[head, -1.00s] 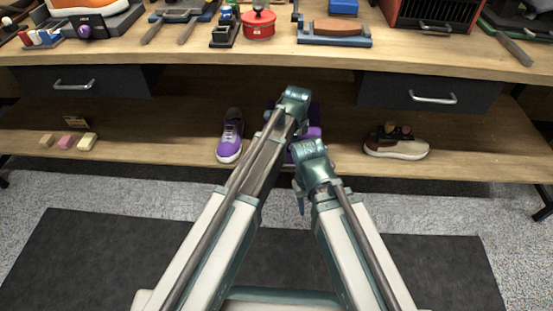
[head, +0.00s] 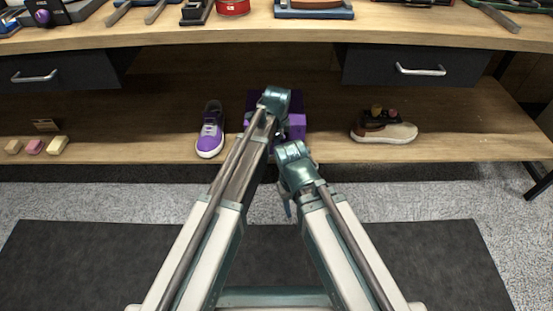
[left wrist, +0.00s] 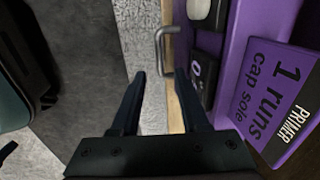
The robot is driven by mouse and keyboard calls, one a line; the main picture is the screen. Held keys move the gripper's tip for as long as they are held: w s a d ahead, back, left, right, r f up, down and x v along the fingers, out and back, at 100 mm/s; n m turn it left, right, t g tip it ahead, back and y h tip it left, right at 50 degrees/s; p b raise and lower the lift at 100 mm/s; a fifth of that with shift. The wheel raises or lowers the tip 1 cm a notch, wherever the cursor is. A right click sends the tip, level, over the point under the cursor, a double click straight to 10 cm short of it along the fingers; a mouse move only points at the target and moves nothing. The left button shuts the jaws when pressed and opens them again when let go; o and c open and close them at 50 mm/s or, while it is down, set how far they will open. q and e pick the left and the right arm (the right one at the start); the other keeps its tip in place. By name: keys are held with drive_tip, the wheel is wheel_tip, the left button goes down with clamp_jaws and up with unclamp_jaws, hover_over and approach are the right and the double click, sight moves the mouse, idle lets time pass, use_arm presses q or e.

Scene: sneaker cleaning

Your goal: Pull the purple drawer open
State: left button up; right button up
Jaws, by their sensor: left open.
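The purple drawer (head: 297,124) is on the low wooden shelf, partly hidden behind my left arm. In the left wrist view its purple top (left wrist: 232,50) lies at the right, with a label reading "PRIMER 1 runs cap sole". A silver bar handle (left wrist: 158,52) sticks out at its left side. My left gripper (left wrist: 159,75) is open; its two dark fingers point toward the handle, whose near end appears between the fingertips. Contact cannot be told. My right gripper (head: 287,207) hangs in front of the shelf, apart from the drawer; its jaws are unclear.
A purple sneaker (head: 210,130) stands left of the drawer, and a brown and cream shoe (head: 384,128) right of it. Small blocks (head: 35,145) lie at far left. Dark drawers (head: 412,67) hang under the tabletop (head: 250,32) above.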

use_arm(q)
drive_tip(key=f+b, duration=0.2)
drive_tip(key=f, duration=0.1)
drive_tip(key=w+f+b, duration=0.1)
drive_tip(key=f+b, duration=0.1)
drive_tip(key=f, duration=0.1)
drive_tip(key=shift+b, duration=0.4)
drive_tip(key=shift+r, duration=0.1)
clamp_jaws()
idle(0.9)
